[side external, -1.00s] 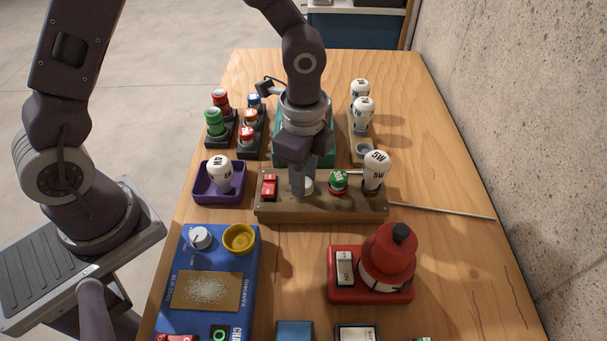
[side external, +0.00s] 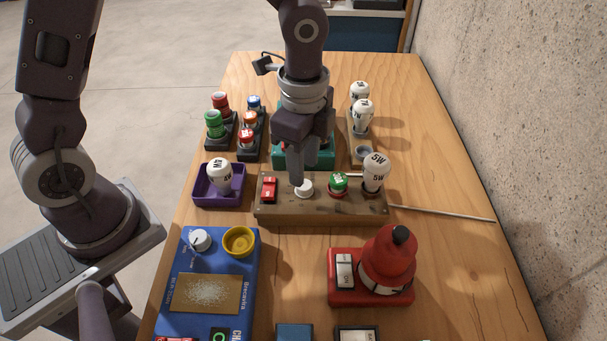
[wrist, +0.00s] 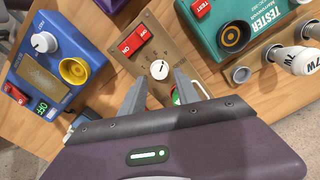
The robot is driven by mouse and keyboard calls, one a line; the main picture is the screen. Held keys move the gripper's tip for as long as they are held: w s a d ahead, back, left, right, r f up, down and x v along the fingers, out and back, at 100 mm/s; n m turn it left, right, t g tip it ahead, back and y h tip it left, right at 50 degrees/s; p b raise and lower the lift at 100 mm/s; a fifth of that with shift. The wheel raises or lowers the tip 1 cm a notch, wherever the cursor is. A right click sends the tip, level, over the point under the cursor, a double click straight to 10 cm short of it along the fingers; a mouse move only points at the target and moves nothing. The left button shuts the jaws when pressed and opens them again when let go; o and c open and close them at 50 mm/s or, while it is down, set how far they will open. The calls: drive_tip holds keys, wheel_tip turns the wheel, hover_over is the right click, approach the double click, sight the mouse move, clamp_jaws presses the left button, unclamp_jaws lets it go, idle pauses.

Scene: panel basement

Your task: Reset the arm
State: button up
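My gripper (side external: 297,181) is over the wooden panel board (side external: 285,208), its fingers just above and beside a white round knob (side external: 304,188). In the wrist view my gripper (wrist: 159,76) has its two fingers spread apart and nothing held between them. The white knob (wrist: 159,69) shows between and just beyond the fingertips. The board also bears a red switch (side external: 269,188), a green part (side external: 339,183) and a white 5W bulb (side external: 375,172), which stands upright. In the wrist view one finger partly hides the green part.
A purple tray (side external: 207,198) holds a 4W bulb. A blue panel (side external: 190,313) and a red base (side external: 341,296) with a red dome stand in front. A teal tester (wrist: 270,28) and racks of bulbs and coloured parts stand behind. A thin rod (side external: 440,212) lies at the right.

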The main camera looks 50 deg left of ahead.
wheel_tip(320, 180, up, 2)
drive_tip(key=shift+r, duration=0.25)
drive_tip(key=shift+s+a+r, duration=0.1)
drive_tip(key=shift+r, duration=0.2)
drive_tip(key=s+a+r+n+t, duration=0.2)
drive_tip(key=s+a+r+n, duration=0.2)
drive_tip(key=s+r+n, duration=0.2)
drive_tip(key=s+a+r+n+t, duration=0.3)
drive_tip(key=s+a+r+n, duration=0.2)
drive_tip(key=s+n, duration=0.3)
drive_tip(key=shift+s+a+r+t, duration=0.25)
drive_tip(key=shift+s+r, duration=0.45)
drive_tip(key=shift+s, duration=0.4)
